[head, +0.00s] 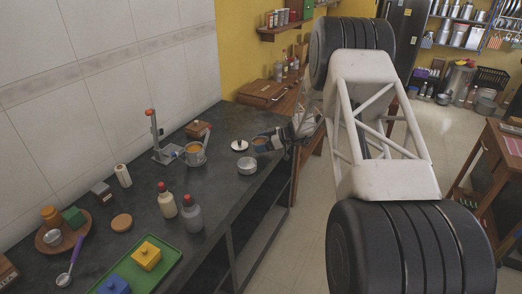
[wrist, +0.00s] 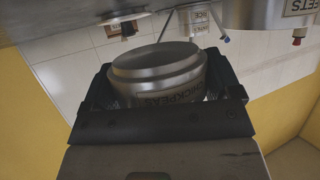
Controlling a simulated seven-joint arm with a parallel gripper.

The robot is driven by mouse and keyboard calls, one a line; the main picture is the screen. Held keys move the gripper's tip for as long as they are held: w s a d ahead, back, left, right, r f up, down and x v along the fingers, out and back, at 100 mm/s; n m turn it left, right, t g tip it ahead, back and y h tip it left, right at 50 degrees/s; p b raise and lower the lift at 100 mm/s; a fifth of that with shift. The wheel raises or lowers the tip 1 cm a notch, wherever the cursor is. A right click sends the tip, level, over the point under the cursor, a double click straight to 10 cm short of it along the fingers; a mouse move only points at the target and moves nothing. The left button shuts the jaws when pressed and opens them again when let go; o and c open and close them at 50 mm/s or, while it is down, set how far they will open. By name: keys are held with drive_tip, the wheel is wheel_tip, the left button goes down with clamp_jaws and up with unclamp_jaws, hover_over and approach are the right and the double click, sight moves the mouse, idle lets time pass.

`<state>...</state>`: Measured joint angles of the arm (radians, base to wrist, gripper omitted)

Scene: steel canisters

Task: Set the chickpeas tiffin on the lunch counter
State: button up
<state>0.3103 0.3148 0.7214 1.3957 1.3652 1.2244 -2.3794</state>
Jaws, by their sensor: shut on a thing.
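The chickpeas tiffin (wrist: 160,75) is a round steel canister with a CHICKPEAS label, seen close up in the wrist view. My gripper (wrist: 165,98) is shut on it, with a dark finger on each side of its body. In the head view my gripper (head: 272,141) is over the far right part of the dark counter (head: 150,195), close to its right edge. The tiffin is small there and partly covered by the gripper. I cannot tell whether its base touches the counter.
Bottles (head: 192,213) and a green tray (head: 142,268) occupy the near counter.

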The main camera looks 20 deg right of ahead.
sight(261, 154)
drive_tip(key=shift+f, duration=1.75)
drive_tip(key=shift+f, duration=0.1)
drive_tip(key=o, duration=0.8)
drive_tip(key=shift+d, duration=0.15)
drive_tip(key=v, duration=1.2)
drive_tip(key=shift+a, duration=0.2)
